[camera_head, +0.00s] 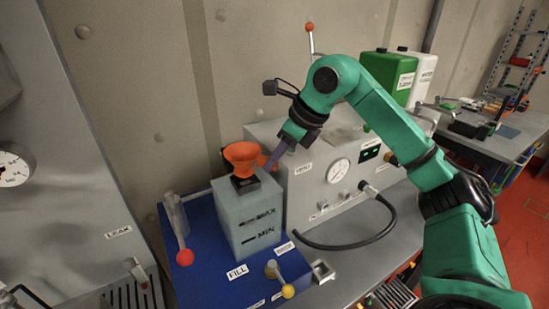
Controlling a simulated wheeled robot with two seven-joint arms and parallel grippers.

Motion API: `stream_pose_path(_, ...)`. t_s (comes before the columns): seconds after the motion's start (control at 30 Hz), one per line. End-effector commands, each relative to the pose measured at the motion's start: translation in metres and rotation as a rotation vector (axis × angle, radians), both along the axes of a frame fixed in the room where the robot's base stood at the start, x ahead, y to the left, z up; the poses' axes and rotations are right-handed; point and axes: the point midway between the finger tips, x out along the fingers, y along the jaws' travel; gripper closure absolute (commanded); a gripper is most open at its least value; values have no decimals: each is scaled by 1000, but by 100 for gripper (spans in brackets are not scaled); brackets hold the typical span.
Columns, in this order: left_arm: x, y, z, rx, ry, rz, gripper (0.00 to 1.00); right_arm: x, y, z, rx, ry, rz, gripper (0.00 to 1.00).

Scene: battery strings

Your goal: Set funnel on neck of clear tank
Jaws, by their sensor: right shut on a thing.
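The orange funnel (243,157) is upright directly above the dark neck (244,185) of the clear tank (246,221). Its lower end meets the dark neck in the picture; I cannot tell whether it rests in it or hovers just over it. The pale, see-through tank has MAX and MIN marks and stands on a blue base. My right gripper (268,161) comes in from the right and is shut on the funnel's right side; its fingertips are partly hidden. My left gripper is out of view.
The blue base (204,257) carries a red-knobbed lever (184,256) and a yellow-knobbed lever (288,291). A grey unit with a gauge (338,171) and black hose (355,243) stands right of the tank. Green (386,75) and white canisters stand behind my right arm.

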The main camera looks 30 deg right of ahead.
Motion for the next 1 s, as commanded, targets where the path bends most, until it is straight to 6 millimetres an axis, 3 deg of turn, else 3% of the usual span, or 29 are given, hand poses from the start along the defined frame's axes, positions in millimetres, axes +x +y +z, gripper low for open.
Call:
stream_pose_path(0.37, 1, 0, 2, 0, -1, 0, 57, 1, 0, -1, -1, 1, 0, 100)
stream_pose_path(1.0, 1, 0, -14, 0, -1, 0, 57, 1, 0, -20, 0, 0, 1, 100)
